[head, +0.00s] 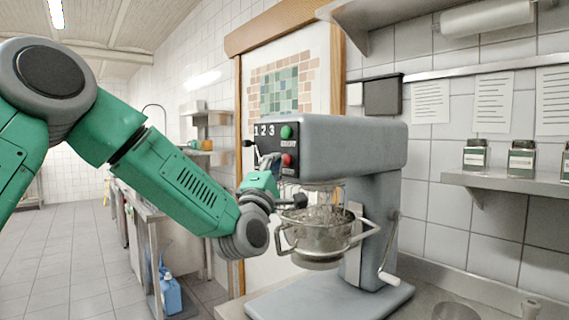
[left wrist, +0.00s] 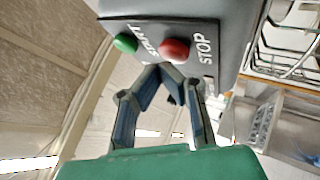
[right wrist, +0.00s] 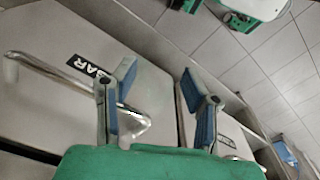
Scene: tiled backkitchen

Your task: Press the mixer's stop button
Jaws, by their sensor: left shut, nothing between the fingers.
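The grey mixer (head: 350,140) stands on the counter with a dark control panel on its front. The panel carries a green start button (head: 286,132) above a red stop button (head: 287,160). In the left wrist view the stop button (left wrist: 174,50) lies just past my fingertips, beside the word STOP, with the green button (left wrist: 125,43) to its left. My left gripper (head: 271,160) is shut and empty, its tips close to the stop button; I cannot tell whether they touch it. My right gripper (right wrist: 157,84) is open and empty, seen only in the right wrist view.
The mixer's steel bowl (head: 322,238) and its wire guard sit below my left gripper. A wall shelf (head: 515,186) with several jars is at right. A grey cabinet front (right wrist: 40,100) with a bar handle lies before my right gripper.

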